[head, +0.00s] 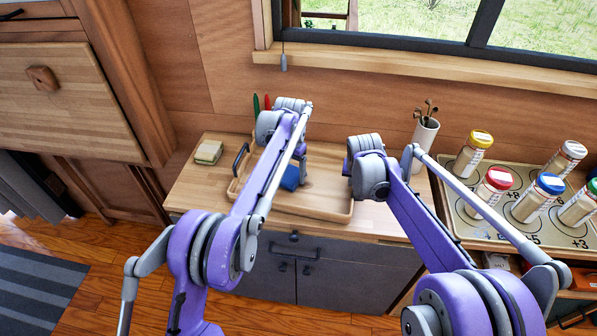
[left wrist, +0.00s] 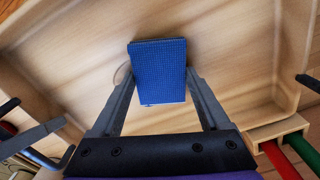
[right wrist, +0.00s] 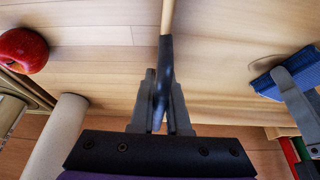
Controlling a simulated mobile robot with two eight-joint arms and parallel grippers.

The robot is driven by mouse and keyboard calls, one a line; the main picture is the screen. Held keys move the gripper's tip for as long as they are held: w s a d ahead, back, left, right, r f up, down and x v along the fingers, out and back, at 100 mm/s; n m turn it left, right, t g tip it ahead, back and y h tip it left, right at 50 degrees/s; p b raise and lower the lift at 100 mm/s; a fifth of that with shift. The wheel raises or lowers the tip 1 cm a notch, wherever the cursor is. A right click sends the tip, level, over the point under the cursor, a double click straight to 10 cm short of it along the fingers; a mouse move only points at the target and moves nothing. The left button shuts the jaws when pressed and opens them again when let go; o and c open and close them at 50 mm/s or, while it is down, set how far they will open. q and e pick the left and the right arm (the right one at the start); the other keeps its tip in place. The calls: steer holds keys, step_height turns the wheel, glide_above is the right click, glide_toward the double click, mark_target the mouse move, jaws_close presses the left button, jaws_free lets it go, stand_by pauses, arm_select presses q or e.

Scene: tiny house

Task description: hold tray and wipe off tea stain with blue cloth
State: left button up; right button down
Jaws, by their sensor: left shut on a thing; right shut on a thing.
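The wooden tray (head: 330,213) lies on the wooden counter, with a black handle (head: 241,160) at its left end. My left gripper (left wrist: 158,92) is shut on the blue cloth (left wrist: 158,65), which is over the tray floor; the cloth also shows in the head view (head: 290,178). I cannot tell how firmly it touches. A faint curved stain (left wrist: 122,73) shows beside the cloth, partly hidden by it and the finger. My right gripper (right wrist: 160,98) is shut on the tray's right black handle (right wrist: 166,62). In the head view my arm hides that grip.
A sponge (head: 208,152) lies left of the tray. Red and green sticks (head: 266,102) stand behind it. A white cup with spoons (head: 426,132) stands behind right. Several lidded jars stand on a numbered board (head: 470,236) at right. A red round object (right wrist: 22,50) lies near the right handle.

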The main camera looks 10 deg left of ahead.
arm_select(q)
steer(key=shift+s+d, duration=0.15)
steer(key=shift+d, duration=1.55)
steer(key=shift+r, duration=4.1)
steer(key=shift+f, duration=0.15)
